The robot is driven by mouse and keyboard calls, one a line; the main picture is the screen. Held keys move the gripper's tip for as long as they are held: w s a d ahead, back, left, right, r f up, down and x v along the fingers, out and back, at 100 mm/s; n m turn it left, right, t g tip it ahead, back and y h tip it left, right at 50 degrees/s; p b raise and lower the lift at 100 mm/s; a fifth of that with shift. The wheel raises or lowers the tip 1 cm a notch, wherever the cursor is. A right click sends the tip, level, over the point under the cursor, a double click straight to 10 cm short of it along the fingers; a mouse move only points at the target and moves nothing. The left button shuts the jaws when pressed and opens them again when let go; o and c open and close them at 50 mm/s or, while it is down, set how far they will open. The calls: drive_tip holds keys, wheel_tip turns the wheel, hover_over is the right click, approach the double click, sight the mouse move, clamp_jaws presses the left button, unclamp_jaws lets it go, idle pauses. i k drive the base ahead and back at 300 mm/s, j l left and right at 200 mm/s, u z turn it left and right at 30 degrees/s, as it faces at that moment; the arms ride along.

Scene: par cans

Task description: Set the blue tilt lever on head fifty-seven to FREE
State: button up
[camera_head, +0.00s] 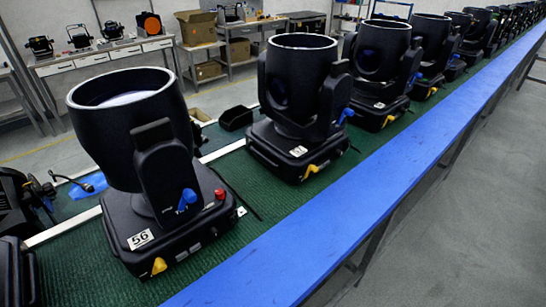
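The nearest moving head (125,140) stands on the green bench top and carries a white label reading 56 (140,239). It has a blue lever (187,200) on its yoke side, a yellow lever (158,266) low on its base and a red knob (220,194). The second head (300,90) stands behind it to the right. Its white label (298,151) is too small to read surely. Its blue lever (346,114) sticks out at the right of its yoke, and a yellow lever (310,170) sits on its base. Lever markings cannot be read. My gripper is not in view.
More black heads, such as the third (383,60), run in a row to the far right. A blue strip (370,190) edges the bench in front of them. The grey floor (450,230) at the right is clear. Workbenches (110,55) stand at the back.

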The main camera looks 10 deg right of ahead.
sight(347, 111)
drive_tip(key=i+l, duration=0.15)
drive_tip(key=l, duration=0.2)
drive_tip(key=i+l, duration=0.15)
drive_tip(key=l, duration=0.25)
drive_tip(key=i+l, duration=0.15)
drive_tip(key=l, duration=0.2)
drive_tip(key=i+l, duration=0.1)
drive_tip(key=l, duration=0.3)
drive_tip(key=i+l, duration=0.15)
drive_tip(key=l, duration=0.2)
